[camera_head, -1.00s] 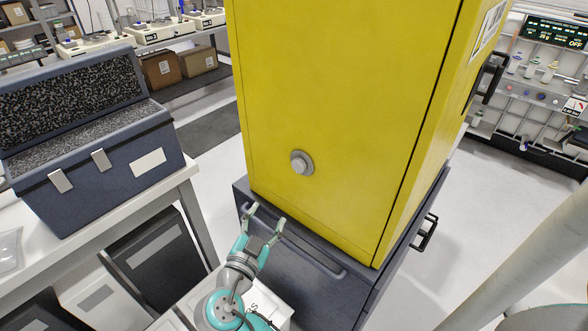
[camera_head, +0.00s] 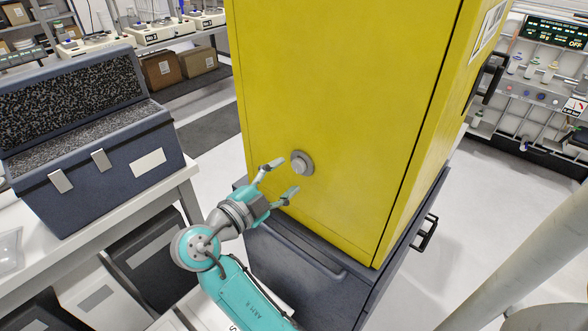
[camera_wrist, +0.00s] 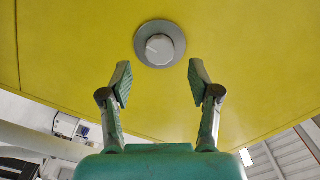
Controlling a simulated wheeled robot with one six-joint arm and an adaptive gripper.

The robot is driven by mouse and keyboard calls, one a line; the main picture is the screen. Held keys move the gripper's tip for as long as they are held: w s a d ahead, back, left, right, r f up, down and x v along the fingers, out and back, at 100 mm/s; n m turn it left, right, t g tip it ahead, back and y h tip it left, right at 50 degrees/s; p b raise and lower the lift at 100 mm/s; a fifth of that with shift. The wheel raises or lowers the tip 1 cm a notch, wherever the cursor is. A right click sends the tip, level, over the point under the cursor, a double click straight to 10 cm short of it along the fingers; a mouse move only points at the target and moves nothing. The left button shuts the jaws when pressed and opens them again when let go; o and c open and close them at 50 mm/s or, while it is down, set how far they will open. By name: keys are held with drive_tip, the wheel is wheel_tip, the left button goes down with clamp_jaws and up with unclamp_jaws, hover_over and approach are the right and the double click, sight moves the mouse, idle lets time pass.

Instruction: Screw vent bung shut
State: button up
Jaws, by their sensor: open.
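The vent bung (camera_head: 300,163) is a round grey knob set in a wider grey ring, low on the side of the yellow cabinet (camera_head: 340,80). It also shows in the wrist view (camera_wrist: 159,48), at the top middle, ahead of the fingers. My gripper (camera_head: 281,178) is open and empty, with its fingers pointing toward the bung. In the wrist view my gripper's fingertips (camera_wrist: 160,78) are spread to either side below the bung, apart from it. Nothing hides the bung in the wrist view.
The yellow cabinet stands on a dark blue base (camera_head: 310,250) with a handle bar. An open dark blue case (camera_head: 95,165) lined with grey foam sits on a white bench at the left. A shelf rack (camera_head: 530,95) stands at the far right.

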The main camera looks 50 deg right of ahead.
sight(297, 167)
drive_tip(key=shift+d, duration=2)
drive_tip(key=c, duration=1.2)
